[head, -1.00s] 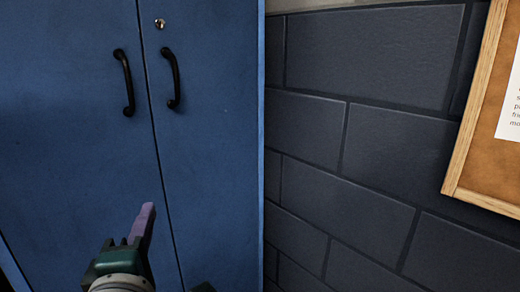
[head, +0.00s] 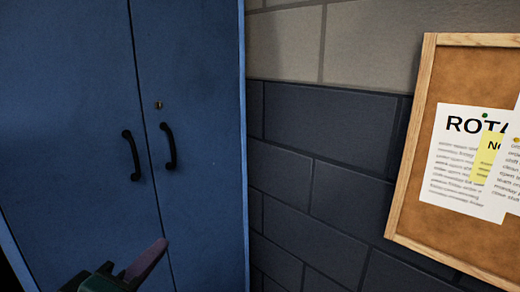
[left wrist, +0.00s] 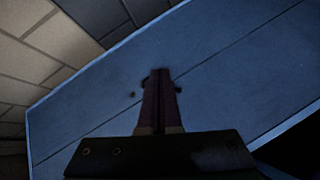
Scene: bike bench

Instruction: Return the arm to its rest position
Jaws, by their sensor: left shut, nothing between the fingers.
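My left gripper (head: 160,245) shows at the lower left of the head view, in front of the blue cabinet. Its purple fingers are shut with nothing between them. In the left wrist view the shut fingers (left wrist: 158,75) point toward the cabinet doors (left wrist: 220,75) and partly cover the door handles. The fingers look apart from the cabinet. My right gripper is in neither view.
The blue cabinet (head: 75,80) has two closed doors with black handles (head: 168,146) and a lock. A dark brick wall (head: 320,130) stands to its right. A cork board (head: 425,225) with pinned papers hangs on the wall.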

